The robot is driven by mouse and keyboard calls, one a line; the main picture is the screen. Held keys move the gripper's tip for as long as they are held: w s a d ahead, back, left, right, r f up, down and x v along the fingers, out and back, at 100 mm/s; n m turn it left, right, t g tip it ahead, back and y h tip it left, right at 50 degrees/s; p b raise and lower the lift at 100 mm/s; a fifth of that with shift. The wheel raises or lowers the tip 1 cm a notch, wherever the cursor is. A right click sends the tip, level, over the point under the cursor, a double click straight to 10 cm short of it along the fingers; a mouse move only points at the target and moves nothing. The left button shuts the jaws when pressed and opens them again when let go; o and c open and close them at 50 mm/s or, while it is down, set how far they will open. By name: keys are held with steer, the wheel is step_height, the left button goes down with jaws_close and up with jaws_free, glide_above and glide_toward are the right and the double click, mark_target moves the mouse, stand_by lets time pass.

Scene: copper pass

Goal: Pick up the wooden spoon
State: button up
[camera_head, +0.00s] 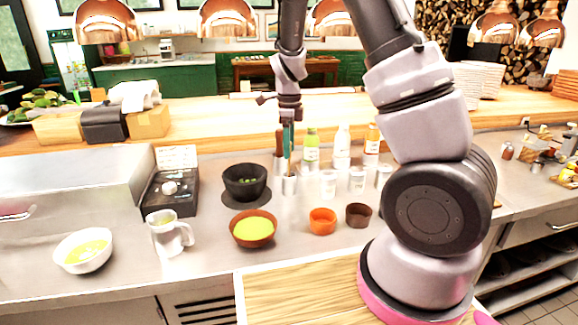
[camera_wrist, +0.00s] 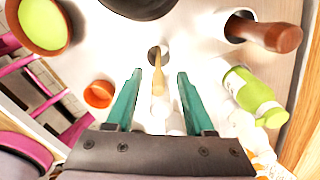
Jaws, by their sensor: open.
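The wooden spoon (camera_wrist: 158,80) shows in the wrist view as a slim tan shaft between my fingers, rising from a small round holder. In the head view a thin part of it (camera_head: 286,166) shows above a metal cup (camera_head: 290,185); the rest is hidden by my gripper. My gripper (camera_head: 288,142) points down over the cup. In the wrist view its two teal fingers (camera_wrist: 157,78) are open, one on each side of the spoon, with gaps visible on both sides.
A dark bowl (camera_head: 245,181), a brown bowl with yellow-green contents (camera_head: 253,230) and an orange cup (camera_head: 322,221) stand nearby. A green bottle (camera_head: 311,147) and a white bottle (camera_head: 342,142) stand behind. A brown-topped object (camera_wrist: 270,35) is close right in the wrist view.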

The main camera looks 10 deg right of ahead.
mark_target(289, 168)
step_height(289, 168, down, 4)
steer(key=shift+s+f, duration=0.1)
steer(key=shift+s, duration=0.05)
jaws_close()
